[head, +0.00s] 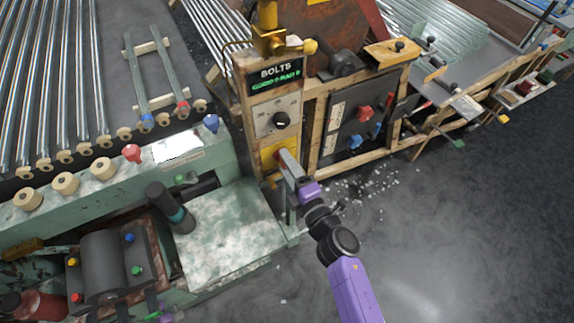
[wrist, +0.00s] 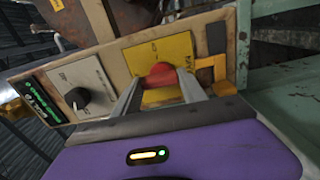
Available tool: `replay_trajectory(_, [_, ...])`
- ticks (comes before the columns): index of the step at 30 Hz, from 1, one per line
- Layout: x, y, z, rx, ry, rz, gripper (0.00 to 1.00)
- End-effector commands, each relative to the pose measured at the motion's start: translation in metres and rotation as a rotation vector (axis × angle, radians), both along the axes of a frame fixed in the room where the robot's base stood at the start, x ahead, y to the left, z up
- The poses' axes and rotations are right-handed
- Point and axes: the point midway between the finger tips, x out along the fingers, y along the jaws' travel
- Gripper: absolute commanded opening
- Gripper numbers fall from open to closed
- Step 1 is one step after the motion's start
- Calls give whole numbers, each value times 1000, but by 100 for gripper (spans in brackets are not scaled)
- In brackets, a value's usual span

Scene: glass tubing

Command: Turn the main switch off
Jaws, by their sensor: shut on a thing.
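The main switch is a red knob (wrist: 159,74) on a yellow plate (wrist: 168,48) in the wrist view. In the head view the yellow plate (head: 266,161) is low on the wooden-framed panel, and the knob is hidden behind my gripper. My gripper (head: 283,158) reaches the panel from the lower right. In the wrist view my gripper (wrist: 158,80) has one finger on each side of the red knob and is shut on it. The fingers cover part of the knob, so its exact turned position is hard to tell.
A black dial (head: 281,120) sits above the plate, under a lit green display (head: 276,76). A yellow bracket (wrist: 220,75) is beside the plate. The green machine (head: 235,235) stands close at left; open floor (head: 450,230) lies at right.

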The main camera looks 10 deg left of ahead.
Motion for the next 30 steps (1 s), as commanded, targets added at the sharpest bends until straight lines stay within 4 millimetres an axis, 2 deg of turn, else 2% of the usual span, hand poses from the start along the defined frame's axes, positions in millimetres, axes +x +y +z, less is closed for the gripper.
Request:
replay_trajectory(19, [-1, 1, -1, -43, -27, 2, 9])
replay_trajectory(20, [-1, 1, -1, -43, -27, 2, 53])
replay_trajectory(22, [-1, 1, -1, -43, -26, 1, 67])
replay_trajectory(23, [-1, 1, -1, -43, -26, 1, 71])
replay_trajectory(30, [-1, 0, -1, -41, -27, 1, 71])
